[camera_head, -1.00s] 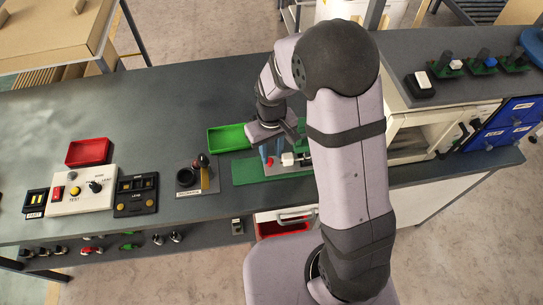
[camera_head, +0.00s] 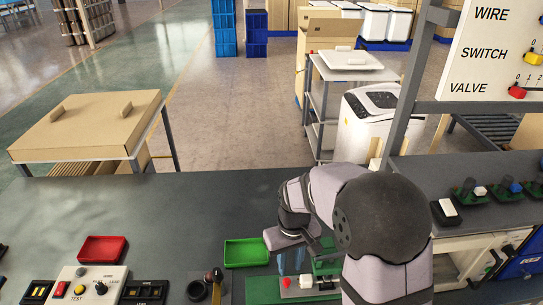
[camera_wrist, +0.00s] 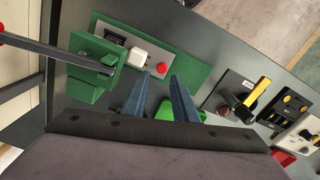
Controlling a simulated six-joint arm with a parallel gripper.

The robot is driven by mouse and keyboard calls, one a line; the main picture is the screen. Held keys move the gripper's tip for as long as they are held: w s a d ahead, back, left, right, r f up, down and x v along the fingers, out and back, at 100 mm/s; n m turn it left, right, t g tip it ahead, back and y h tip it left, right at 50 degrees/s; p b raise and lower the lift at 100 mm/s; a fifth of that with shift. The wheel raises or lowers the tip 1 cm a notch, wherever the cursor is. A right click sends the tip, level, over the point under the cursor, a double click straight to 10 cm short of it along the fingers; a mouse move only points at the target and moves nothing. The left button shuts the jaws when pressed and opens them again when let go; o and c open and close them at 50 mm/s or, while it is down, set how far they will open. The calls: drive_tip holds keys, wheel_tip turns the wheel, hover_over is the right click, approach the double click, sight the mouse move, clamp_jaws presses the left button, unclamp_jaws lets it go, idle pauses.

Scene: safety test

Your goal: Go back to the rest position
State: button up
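My gripper (camera_head: 290,262) hangs over the bench at the green fixture, pointing down. In the wrist view its two blue fingers (camera_wrist: 160,80) stand apart with nothing held between them. Below and beyond the fingertips lies a green base plate (camera_wrist: 188,68) with a green block (camera_wrist: 90,70), a white square part (camera_wrist: 137,57) and a small red knob (camera_wrist: 161,68). In the head view the white part (camera_head: 306,282) and red knob (camera_head: 286,282) sit just below the fingers. Contact cannot be told.
A green tray (camera_head: 247,252) is left of my gripper, and a red tray (camera_head: 102,249) is farther left. A socket with an upright yellow-handled tool (camera_wrist: 255,98) stands near the plate. Control boxes (camera_head: 88,285) line the front left. The back left bench surface (camera_head: 180,205) is clear.

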drive_tip(key=s+d+r+m, duration=0.1)
drive_tip(key=s+d, duration=0.2)
drive_tip(key=s, duration=0.4)
drive_tip(key=s+d+r+m, duration=0.1)
drive_tip(key=s+d+m, duration=0.1)
drive_tip(key=s, duration=0.6)
drive_tip(key=shift+d, duration=0.85)
drive_tip(key=shift+r, duration=0.1)
